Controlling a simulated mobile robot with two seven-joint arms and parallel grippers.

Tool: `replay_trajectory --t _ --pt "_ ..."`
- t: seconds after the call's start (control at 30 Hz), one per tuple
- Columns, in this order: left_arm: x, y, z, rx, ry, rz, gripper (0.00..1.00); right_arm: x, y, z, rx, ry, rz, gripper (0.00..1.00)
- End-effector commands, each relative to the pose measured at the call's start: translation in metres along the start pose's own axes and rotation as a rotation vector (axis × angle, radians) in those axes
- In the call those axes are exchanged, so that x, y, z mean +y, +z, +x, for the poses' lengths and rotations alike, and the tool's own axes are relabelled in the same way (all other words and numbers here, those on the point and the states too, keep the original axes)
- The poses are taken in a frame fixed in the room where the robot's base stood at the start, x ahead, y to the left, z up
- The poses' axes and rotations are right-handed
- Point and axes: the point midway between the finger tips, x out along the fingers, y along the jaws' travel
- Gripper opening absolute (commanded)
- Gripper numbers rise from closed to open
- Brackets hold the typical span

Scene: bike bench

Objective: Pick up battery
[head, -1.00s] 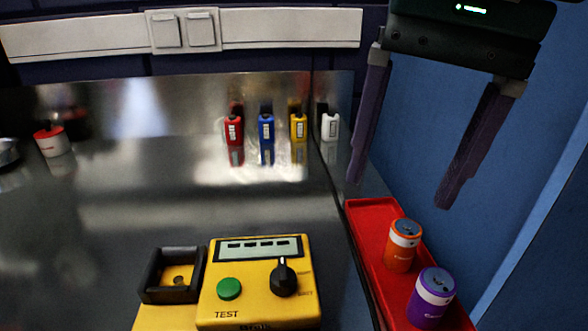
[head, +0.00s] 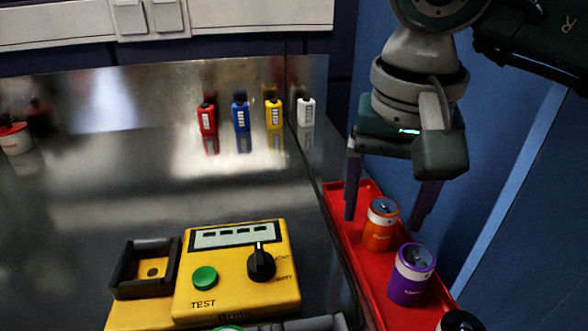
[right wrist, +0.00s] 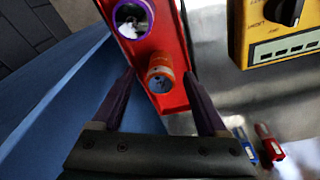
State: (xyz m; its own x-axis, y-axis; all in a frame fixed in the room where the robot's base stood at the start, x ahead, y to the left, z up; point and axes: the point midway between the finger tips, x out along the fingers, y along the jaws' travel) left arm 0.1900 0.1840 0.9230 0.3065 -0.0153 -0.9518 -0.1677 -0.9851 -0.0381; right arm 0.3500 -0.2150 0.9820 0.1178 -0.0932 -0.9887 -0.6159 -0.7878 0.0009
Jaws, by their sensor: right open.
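An orange battery (head: 381,226) stands upright in the red tray (head: 337,197) at the right of the bench. A purple battery (head: 411,275) stands in front of it, and the top of a dark one (head: 460,321) shows at the bottom edge. My right gripper (head: 385,218) is open and empty, its fingers pointing down at the far end of the tray by the orange battery. In the right wrist view, the orange battery (right wrist: 160,75) lies just beyond and between the open fingertips, with the purple battery (right wrist: 131,19) farther off.
A yellow tester (head: 235,285) with a green button and black knob stands left of the tray, beside a black square holder (head: 146,268). Small red, blue, yellow and white items stand along the back wall. A blue panel borders the tray's right.

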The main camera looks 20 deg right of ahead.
Motion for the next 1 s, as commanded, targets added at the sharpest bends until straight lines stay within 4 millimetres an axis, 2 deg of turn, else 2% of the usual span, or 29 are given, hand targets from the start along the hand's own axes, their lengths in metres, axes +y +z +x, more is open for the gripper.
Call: replay_trajectory --t 0.13,0.8,1.0 --pt "0.0010 -0.0001 0.0001 0.000 0.003 -0.004 1.00 -0.0002 0.0000 -0.0003 0.000 -0.001 0.000 0.75" --pt "0.0023 -0.0002 0.0002 0.000 0.007 -0.008 1.00 -0.0002 0.0000 -0.0007 0.000 -0.001 0.000 0.00" --pt "0.0009 0.0002 0.0002 -0.001 0.003 -0.003 1.00 -0.0002 0.0001 -0.0007 0.000 -0.001 0.000 0.00"
